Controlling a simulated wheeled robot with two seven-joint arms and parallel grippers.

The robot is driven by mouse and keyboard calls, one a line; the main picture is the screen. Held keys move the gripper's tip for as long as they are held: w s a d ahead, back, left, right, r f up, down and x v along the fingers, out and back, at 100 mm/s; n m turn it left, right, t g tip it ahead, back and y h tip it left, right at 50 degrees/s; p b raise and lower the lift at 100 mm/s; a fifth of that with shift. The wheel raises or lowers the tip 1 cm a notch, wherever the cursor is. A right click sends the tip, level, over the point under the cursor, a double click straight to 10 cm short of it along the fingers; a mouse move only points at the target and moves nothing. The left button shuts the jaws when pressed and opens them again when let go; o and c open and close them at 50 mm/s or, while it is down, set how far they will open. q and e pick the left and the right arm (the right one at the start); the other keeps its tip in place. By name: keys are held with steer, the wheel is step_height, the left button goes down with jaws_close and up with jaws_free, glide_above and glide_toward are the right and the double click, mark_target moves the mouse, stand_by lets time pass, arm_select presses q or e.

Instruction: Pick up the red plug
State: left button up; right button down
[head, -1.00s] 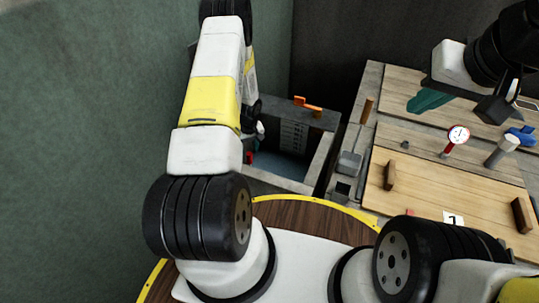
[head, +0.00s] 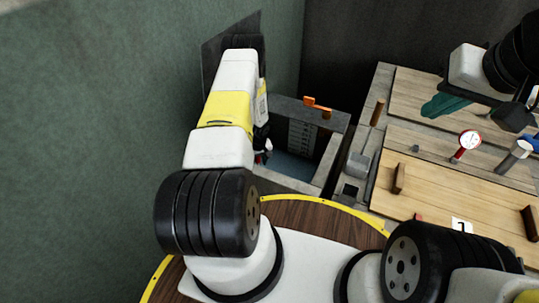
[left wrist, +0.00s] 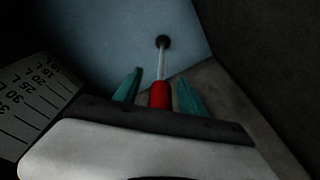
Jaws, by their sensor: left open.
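The red plug (left wrist: 159,95) shows in the left wrist view as a red grip on a thin pale rod that ends in a dark round piece (left wrist: 163,41) against a blue-grey surface. My left gripper (left wrist: 159,78) is open, with one teal finger on each side of the red grip. I cannot tell whether either finger touches it. In the head view my left arm hides most of this gripper and the plug. My right gripper (head: 450,104) is over the wooden boards at the right, its teal fingers seen from the side; their opening is unclear.
A grey-walled basin (head: 322,170) surrounds the left gripper's area, with a volume scale (left wrist: 35,105) on a wall. An orange handle (head: 317,106) sits on its back edge.

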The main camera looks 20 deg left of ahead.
arm_select(q)
jaws_close()
stand_by(1.3)
